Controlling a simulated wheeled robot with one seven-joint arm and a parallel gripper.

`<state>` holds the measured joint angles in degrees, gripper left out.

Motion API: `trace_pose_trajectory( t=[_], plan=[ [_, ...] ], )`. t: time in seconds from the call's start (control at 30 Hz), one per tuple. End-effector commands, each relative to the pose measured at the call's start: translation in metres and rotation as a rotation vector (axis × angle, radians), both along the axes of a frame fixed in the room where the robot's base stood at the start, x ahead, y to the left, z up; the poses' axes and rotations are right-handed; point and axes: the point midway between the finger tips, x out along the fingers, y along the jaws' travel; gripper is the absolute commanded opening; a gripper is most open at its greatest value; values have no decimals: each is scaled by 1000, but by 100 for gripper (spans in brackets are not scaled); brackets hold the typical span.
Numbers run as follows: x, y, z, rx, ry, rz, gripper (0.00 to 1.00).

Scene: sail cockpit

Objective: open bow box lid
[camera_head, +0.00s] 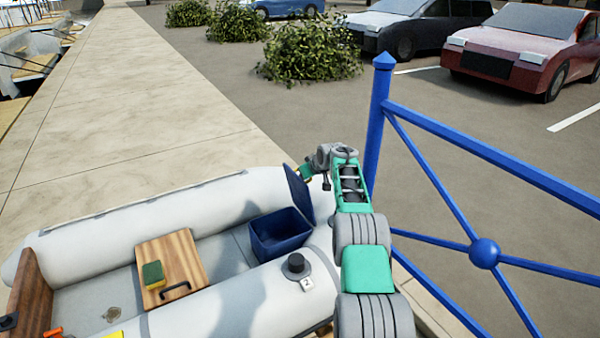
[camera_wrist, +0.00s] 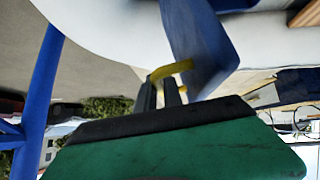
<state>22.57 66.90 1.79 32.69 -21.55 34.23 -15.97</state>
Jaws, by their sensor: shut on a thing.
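The bow box (camera_head: 280,236) is a dark blue open-topped bin in the bow of the grey inflatable boat. Its blue lid (camera_head: 299,194) stands raised, near upright, at the box's right side; it also shows in the wrist view (camera_wrist: 198,42). A yellow handle (camera_wrist: 172,70) sticks out from the lid. My gripper (camera_head: 308,172) is at the lid's upper edge, on its outer side. In the wrist view my gripper (camera_wrist: 160,92) has its dark fingers shut on the yellow handle. The inside of the box looks empty from the head view, though its floor is partly shaded.
A wooden thwart (camera_head: 186,255) with a green and yellow sponge (camera_head: 153,275) lies left of the box. A blue railing (camera_head: 378,120) stands close to the right of my arm. A black valve cap (camera_head: 296,263) sits on the near tube.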

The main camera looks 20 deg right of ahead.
Motion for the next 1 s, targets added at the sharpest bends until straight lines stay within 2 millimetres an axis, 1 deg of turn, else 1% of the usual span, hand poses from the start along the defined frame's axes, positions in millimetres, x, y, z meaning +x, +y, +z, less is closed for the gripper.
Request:
trace_pose_trajectory(
  t=[0.13,0.53,0.57,0.8,1.0],
  plan=[
    [0,-3,-1,0,1,1,0],
    [1,-2,-1,-1,0,4,0],
    [1,-2,-2,-1,0,4,13],
    [1,-4,-1,-1,0,1,32],
    [0,-4,-1,-2,0,1,32]
  ],
)
